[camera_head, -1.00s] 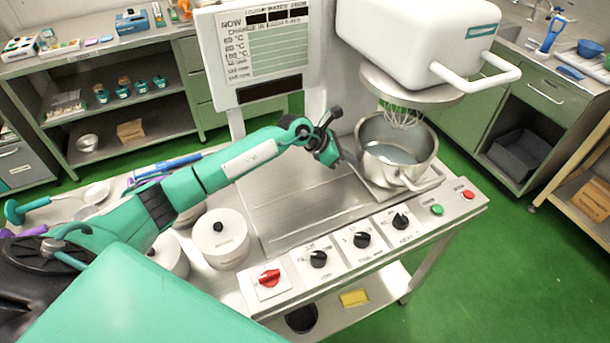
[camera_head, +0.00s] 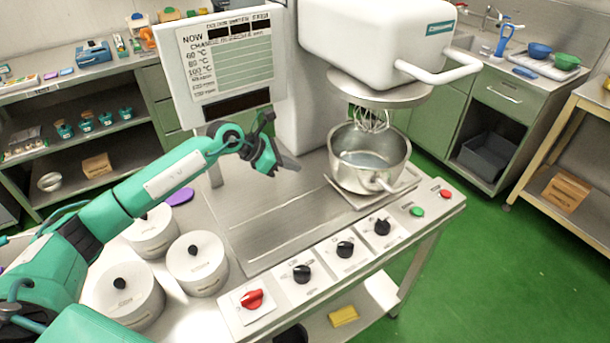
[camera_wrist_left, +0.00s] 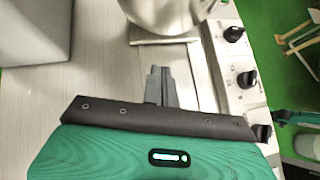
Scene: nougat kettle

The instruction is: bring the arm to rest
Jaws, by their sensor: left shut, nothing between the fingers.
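My left gripper (camera_head: 287,163) is above the steel worktop (camera_head: 265,225), left of the mixing bowl. Its fingers are shut and hold nothing; they also show in the left wrist view (camera_wrist_left: 160,85). The left arm comes in from the left, over white lidded canisters. The steel bowl (camera_head: 350,160) stands on a square plate under the white mixer (camera_head: 375,40), with its whisk above it and some liquid inside. The gripper is apart from the bowl. My right gripper is not in view.
A front panel carries a red switch (camera_head: 252,299), black knobs (camera_head: 345,249), a green button (camera_head: 417,211) and a red button (camera_head: 446,194). Several white canisters (camera_head: 197,263) stand at the left. A display board (camera_head: 225,60) rises behind the arm. The worktop's middle is clear.

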